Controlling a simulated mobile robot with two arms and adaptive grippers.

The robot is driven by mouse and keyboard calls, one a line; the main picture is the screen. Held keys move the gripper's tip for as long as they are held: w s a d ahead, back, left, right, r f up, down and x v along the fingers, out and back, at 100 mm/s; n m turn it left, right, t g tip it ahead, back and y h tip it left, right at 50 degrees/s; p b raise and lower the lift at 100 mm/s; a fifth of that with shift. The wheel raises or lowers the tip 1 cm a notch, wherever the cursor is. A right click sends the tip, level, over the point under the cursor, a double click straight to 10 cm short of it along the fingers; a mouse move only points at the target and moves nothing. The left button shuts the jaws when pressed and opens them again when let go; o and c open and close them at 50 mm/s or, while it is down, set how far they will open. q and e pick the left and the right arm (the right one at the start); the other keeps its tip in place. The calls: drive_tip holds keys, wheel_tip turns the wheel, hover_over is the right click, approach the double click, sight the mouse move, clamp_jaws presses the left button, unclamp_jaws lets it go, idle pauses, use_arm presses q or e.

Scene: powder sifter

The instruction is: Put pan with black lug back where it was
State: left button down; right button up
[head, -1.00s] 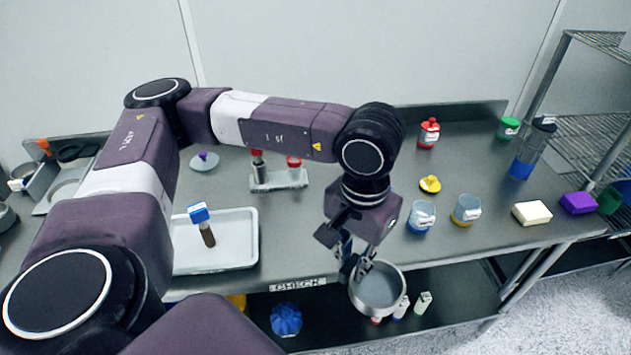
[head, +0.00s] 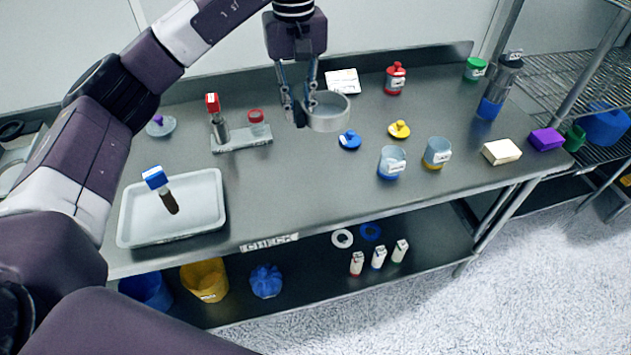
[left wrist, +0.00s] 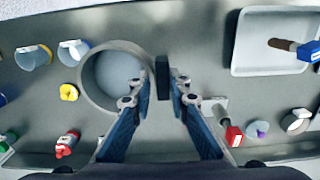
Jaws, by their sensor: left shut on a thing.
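The pan is a round grey open ring-walled vessel (head: 328,112), held upright in the air over the back middle of the bench. In the left wrist view the pan (left wrist: 116,78) lies left of the fingers, with its black lug (left wrist: 162,77) between the fingertips. My left gripper (head: 300,113) is shut on the lug; it also shows in the left wrist view (left wrist: 161,90). The pan's height above the bench is hard to tell. My right gripper is not in view.
The grey bench (head: 300,190) has free room in front of the pan. Around it are a blue-knobbed lid (head: 349,140), a yellow-knobbed lid (head: 399,129), a white card (head: 343,82), a red-capped bottle (head: 395,78), cups (head: 391,162) and a rack (head: 242,139). A white tray (head: 205,215) stands left.

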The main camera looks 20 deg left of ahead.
use_arm(q)
drive_tip(key=p, duration=0.3)
hover_over(303, 185)
wheel_tip(303, 185, down, 16)
drive_tip(key=shift+r, duration=0.2)
wheel_tip(303, 185, down, 4)
drive_tip(key=shift+p, duration=0.6)
drive_tip(key=shift+a, duration=0.1)
drive_tip(key=shift+f+b, duration=0.2)
drive_tip(key=shift+b, duration=0.1)
drive_tip(key=c, duration=1.8)
unclamp_jaws()
drive_tip(key=shift+r, duration=0.1)
